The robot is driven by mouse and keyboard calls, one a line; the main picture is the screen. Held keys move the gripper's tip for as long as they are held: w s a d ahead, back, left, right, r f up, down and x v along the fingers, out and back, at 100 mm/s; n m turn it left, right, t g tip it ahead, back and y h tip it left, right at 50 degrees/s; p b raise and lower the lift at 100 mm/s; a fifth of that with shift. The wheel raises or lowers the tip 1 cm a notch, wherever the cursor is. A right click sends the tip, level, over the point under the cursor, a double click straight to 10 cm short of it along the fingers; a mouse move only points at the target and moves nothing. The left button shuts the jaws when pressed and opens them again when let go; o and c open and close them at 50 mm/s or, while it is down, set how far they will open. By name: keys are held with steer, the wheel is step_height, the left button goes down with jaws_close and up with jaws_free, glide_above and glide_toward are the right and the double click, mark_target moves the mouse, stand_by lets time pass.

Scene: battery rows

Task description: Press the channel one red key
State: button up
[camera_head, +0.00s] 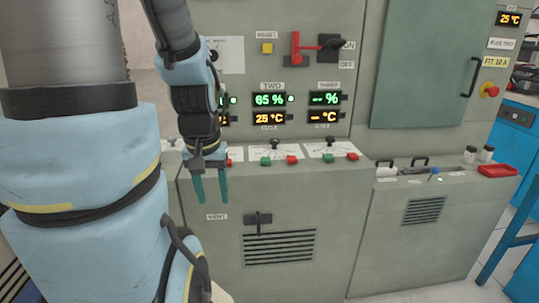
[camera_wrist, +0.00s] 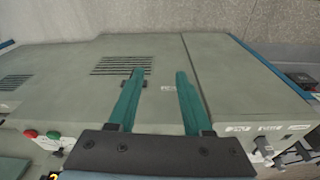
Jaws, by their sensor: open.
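My gripper (camera_head: 210,200) hangs with its two teal fingers pointing down, open and empty, in front of the cabinet's left part. In the wrist view its fingers (camera_wrist: 160,78) are spread apart with nothing between them. A small red key (camera_head: 229,162) shows just right of my wrist on the desk ledge, partly covered; it appears to belong to channel one, whose label and display are mostly hidden behind my arm. The channel two green key (camera_head: 265,161) and red key (camera_head: 291,160) sit further right, below the "TWO" display (camera_head: 269,100).
The channel three green key (camera_head: 328,158) and red key (camera_head: 353,156) are further right. A vent handle (camera_head: 258,219) sticks out below the ledge. A red lever (camera_head: 297,47) is above. A red tray (camera_head: 497,170) lies at the right. The wrist view shows a grille (camera_wrist: 122,66).

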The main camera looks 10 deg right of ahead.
steer(key=shift+c, duration=0.3)
jaws_close()
stand_by(1.3)
